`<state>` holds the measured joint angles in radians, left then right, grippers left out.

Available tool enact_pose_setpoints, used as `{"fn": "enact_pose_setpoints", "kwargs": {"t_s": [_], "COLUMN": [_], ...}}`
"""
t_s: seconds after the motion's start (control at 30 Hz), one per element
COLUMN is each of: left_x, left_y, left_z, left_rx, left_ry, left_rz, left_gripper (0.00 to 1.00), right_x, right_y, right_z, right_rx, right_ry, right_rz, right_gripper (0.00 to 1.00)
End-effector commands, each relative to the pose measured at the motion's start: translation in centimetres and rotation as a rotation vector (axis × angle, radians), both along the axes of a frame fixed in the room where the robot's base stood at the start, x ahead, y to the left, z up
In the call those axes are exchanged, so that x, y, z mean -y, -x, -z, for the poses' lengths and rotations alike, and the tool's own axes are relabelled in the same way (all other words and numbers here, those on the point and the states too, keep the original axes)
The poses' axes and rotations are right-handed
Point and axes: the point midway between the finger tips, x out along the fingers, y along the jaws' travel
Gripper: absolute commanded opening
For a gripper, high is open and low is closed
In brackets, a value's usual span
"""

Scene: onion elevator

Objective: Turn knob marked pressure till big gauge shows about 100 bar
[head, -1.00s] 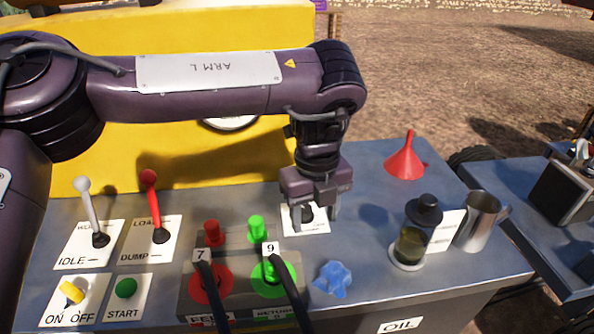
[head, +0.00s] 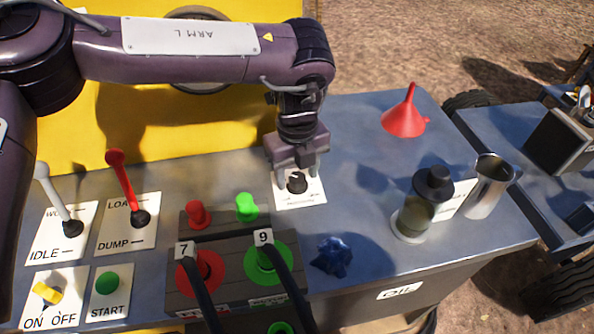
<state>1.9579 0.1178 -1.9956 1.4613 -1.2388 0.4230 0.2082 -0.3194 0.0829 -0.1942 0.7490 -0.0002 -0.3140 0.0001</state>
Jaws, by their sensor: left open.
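The knob (head: 297,183) is small, dark and round, on a white label plate (head: 313,194) on the blue-grey bench. The print on its plate is too small to read. My left gripper (head: 295,176) points down over the knob with its jaws open, one finger on each side. I cannot tell whether the fingers touch it. A big round gauge (head: 200,88) on the yellow panel is mostly hidden behind my left arm; its needle and reading cannot be seen. My right gripper is not in view.
Red and green hose couplings (head: 200,270) marked 7 and 9 stand left of the knob, with levers (head: 122,180) further left. A blue crumpled or star-shaped piece (head: 332,256), a red funnel (head: 405,115), an oil bottle (head: 425,205) and a metal jug (head: 490,185) stand to the right.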

Motion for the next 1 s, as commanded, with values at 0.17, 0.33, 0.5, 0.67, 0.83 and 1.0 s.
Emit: {"fn": "enact_pose_setpoints", "kwargs": {"t_s": [0.17,0.33,0.5,0.67,0.83,1.0], "left_x": [0.02,0.01,0.01,0.01,0.04,0.0], "left_y": [0.01,0.01,0.01,0.0,0.0,-0.03], "left_z": [0.51,0.49,0.48,0.46,0.43,0.42], "left_rx": [0.001,0.001,0.0,0.0,-0.002,0.0], "left_ry": [0.0,0.0,0.0,0.0,0.003,0.001], "left_rz": [0.0,0.0,0.0,0.0,-0.08,-0.144], "left_gripper": [0.53,0.52,0.3,0.09,0.09,0.09], "right_x": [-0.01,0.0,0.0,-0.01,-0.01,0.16], "right_y": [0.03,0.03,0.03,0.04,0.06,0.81], "right_z": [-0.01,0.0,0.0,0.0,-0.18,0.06], "right_rx": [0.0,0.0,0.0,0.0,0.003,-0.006], "right_ry": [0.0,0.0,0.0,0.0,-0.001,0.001], "right_rz": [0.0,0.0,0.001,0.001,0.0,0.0], "right_gripper": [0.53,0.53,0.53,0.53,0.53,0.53]}}
